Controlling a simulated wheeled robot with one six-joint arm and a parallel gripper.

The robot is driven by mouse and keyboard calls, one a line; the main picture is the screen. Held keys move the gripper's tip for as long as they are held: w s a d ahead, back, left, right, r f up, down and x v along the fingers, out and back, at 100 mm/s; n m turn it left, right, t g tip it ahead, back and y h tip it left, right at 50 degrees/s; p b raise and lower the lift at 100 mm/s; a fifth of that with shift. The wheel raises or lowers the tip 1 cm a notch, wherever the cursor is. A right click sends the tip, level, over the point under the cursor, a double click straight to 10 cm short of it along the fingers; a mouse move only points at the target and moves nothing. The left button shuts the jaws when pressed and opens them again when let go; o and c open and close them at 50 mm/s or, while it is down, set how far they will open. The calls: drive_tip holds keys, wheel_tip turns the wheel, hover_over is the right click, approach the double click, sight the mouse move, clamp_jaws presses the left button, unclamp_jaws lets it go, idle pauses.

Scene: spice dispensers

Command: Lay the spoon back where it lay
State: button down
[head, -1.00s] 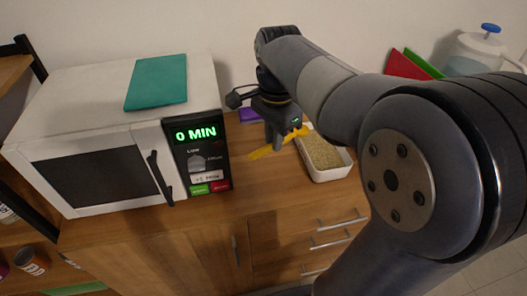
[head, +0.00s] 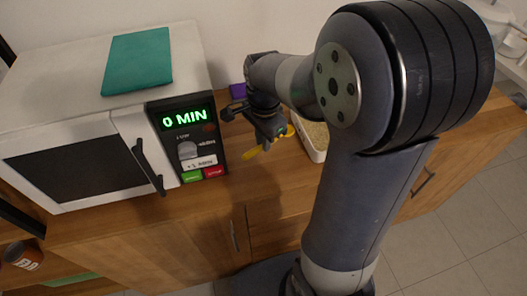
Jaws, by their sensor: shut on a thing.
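A yellow spoon (head: 252,152) shows in the head view, just right of the microwave's control panel. My gripper (head: 268,139) is shut on it, with one end of the spoon pointing down and left and the other end showing at the right of the jaws. The jaws hide the spoon's middle. The spoon is over the wooden counter (head: 262,178); I cannot tell whether it touches the wood. A white tray (head: 316,154) of grainy stuff stands just right of the spoon, partly hidden by my arm.
A white microwave (head: 128,120) reading 0 MIN stands at the left, close to my gripper, with a teal board (head: 138,60) on top. A purple thing (head: 238,91) lies behind the gripper. The counter in front of the gripper is bare.

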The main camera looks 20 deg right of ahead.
sight(264, 160)
drive_tip(key=shift+f, duration=2.5)
drive_tip(key=shift+f+b, duration=0.15)
drive_tip(key=shift+b, duration=0.2)
drive_tip(key=c, duration=1.4)
unclamp_jaws()
drive_tip(key=r+p, duration=0.1)
drive_tip(key=r, duration=1.1)
drive_tip(key=shift+s+r, duration=0.15)
drive_tip(key=shift+s, duration=0.05)
